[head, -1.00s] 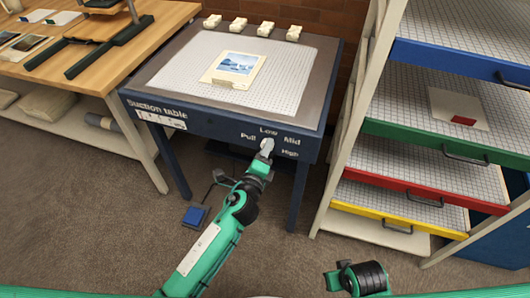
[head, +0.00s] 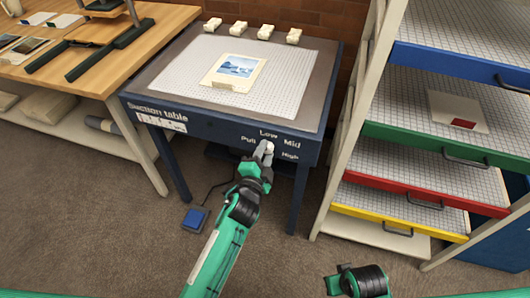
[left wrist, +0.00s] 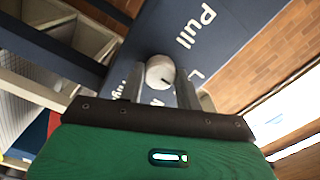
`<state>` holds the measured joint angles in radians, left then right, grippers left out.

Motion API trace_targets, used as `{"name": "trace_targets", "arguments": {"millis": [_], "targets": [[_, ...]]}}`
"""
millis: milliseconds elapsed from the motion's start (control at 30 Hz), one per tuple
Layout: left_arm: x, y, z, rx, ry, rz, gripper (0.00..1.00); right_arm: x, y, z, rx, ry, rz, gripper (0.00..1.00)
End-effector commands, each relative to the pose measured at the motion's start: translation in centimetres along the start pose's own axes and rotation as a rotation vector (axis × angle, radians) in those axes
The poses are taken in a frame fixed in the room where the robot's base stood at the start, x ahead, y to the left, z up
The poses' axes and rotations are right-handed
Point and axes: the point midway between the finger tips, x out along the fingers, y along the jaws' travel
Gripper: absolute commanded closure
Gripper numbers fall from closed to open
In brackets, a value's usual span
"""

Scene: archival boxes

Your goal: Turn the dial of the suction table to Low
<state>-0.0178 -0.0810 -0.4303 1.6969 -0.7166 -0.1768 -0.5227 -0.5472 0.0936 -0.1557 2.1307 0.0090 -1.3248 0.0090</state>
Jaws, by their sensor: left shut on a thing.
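The suction table (head: 140,92) is dark blue with a white gridded top. Its front panel carries the labels Pull, Low, Mid and High around a pale dial (head: 269,148). My left gripper (head: 264,153) is at the dial, its fingers closed on either side of it. In the left wrist view the round white dial (left wrist: 160,72) sits between the fingertips (left wrist: 158,82). A short dark mark on it points to the lower right of that view, roughly between Low and Mid; the fingers partly hide the labels.
A picture in a cream mount (head: 234,71) lies on the tabletop, with several cream blocks (head: 238,25) along its back edge. A blue foot pedal (head: 195,219) is on the floor. A rack with coloured drawers (head: 400,150) stands close on the right, a wooden bench (head: 150,40) on the left.

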Motion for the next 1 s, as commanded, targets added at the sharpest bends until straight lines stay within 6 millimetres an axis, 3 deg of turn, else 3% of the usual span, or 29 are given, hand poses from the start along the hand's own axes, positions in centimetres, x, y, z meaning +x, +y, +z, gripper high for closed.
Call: {"name": "trace_targets", "arguments": {"millis": [633, 667, 767, 1000], "targets": [[-0.01, 0.04, 0.12, -0.05, -0.002, 0.001, 0.89, 0.12, -0.03, -0.59, 0.0, 0.012, 0.0, 0.64], [-0.01, 0.04, 0.12, -0.05, -0.002, 0.001, 0.62, 0.12, -0.03, -0.57, 0.0, 0.011, -0.001, 0.64], [-0.01, 0.04, 0.1, -0.05, -0.001, 0.001, 0.44, 0.12, -0.05, -0.53, 0.0, 0.01, -0.001, 0.64], [-0.01, 0.03, 0.04, -0.05, 0.0, 0.001, 0.44, 0.16, -0.14, -0.14, 0.001, 0.003, -0.003, 0.64]]}}
